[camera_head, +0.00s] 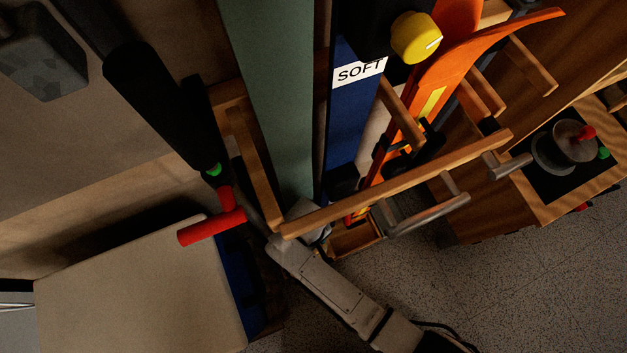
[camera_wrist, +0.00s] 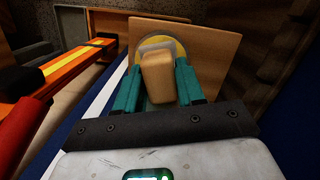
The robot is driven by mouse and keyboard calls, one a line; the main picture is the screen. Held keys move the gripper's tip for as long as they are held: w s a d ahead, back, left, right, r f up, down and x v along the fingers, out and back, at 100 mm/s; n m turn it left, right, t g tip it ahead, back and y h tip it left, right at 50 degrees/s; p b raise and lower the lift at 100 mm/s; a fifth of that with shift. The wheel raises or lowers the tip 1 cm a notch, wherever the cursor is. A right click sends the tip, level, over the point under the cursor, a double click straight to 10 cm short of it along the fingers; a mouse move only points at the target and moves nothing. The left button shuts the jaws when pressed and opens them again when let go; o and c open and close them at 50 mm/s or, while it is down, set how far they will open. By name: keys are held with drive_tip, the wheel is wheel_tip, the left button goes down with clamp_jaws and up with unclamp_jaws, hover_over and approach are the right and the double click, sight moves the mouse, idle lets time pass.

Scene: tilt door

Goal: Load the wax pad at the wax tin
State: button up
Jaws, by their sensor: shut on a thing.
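My gripper (camera_wrist: 160,70) has two teal fingers, closed on the sides of a tan, rounded block that looks like the wax pad (camera_wrist: 158,77). Just beyond the pad is a round thing with a yellow rim and grey inside, likely the wax tin (camera_wrist: 184,52), in front of a wooden board (camera_wrist: 205,42). The pad overlaps the tin in the wrist view; I cannot tell whether they touch. In the head view my gripper is mostly hidden behind a wooden rail (camera_head: 400,184), and I cannot make out the pad or tin.
In the head view, a green board (camera_head: 270,90), a blue board (camera_head: 352,130) labelled SOFT and an orange ski-like piece (camera_head: 440,75) stand in the wooden rack. A red handle (camera_head: 212,227) is at left. Speckled floor lies at lower right.

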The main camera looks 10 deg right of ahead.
drive_tip(key=shift+s+f, duration=0.1)
drive_tip(key=shift+f, duration=0.55)
idle(1.9)
wheel_tip(320, 180, up, 7)
drive_tip(key=p, duration=0.7)
drive_tip(key=shift+r, duration=0.15)
idle(1.0)
